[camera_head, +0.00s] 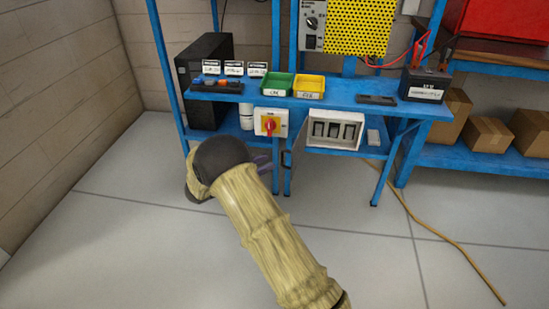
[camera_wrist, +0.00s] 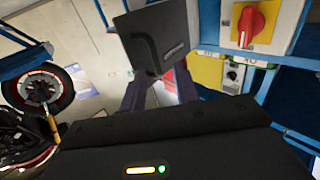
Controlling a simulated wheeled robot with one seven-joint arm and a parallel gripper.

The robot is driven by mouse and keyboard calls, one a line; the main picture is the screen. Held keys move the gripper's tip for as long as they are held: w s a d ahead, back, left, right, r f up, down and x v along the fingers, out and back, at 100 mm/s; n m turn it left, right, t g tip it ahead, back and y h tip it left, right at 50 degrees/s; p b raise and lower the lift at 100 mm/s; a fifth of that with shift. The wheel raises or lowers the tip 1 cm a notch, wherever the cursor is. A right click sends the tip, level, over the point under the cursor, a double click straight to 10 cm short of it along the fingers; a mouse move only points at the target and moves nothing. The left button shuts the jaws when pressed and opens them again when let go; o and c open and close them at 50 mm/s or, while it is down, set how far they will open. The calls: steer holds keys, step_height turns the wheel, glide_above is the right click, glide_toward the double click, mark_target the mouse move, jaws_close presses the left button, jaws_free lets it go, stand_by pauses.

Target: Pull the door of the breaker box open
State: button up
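The breaker box (camera_head: 335,131) is a white-framed box under the blue bench, with dark breakers showing in its open front. Its door (camera_head: 287,160) appears to stand swung out at the box's left side, nearly edge-on. In the wrist view the door seems to be the dark grey panel (camera_wrist: 150,38) with a small pale slot, just beyond my fingertips. My gripper (camera_wrist: 160,82) has its fingers apart with a gap between them; I cannot tell whether they touch the door.
A red rotary switch (camera_head: 269,123) on a yellow plate is close to the left of the box. It also shows in the wrist view (camera_wrist: 250,22). Blue bench legs (camera_head: 388,168) stand right of the box. A cable (camera_head: 440,238) lies on the otherwise clear floor.

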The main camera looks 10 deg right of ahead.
steer(key=p+v, duration=0.1)
steer(key=v, duration=1)
steer(key=shift+a+p, duration=0.35)
steer(key=shift+s+r, duration=0.1)
steer(key=w+d+r+n+t+y, duration=0.5)
steer(key=w+r+n+t+y, duration=0.35)
steer(key=y, duration=0.35)
steer(key=s+d+f+n+g+y, duration=0.1)
steer(key=s+d+n+g+y, duration=0.2)
steer(key=s, duration=0.8)
steer(key=s+d+f+n+g, duration=0.1)
steer(key=s+d+f+g, duration=0.3)
steer(key=s, duration=0.7)
steer(key=s+d+r+n+g+y, duration=0.15)
steer(key=s+g, duration=0.25)
steer(key=s, duration=0.7)
step_height(320, 180, up, 31)
steer(key=p, duration=3.2)
steer(key=shift+d+y, duration=0.35)
steer(key=shift+d, duration=0.05)
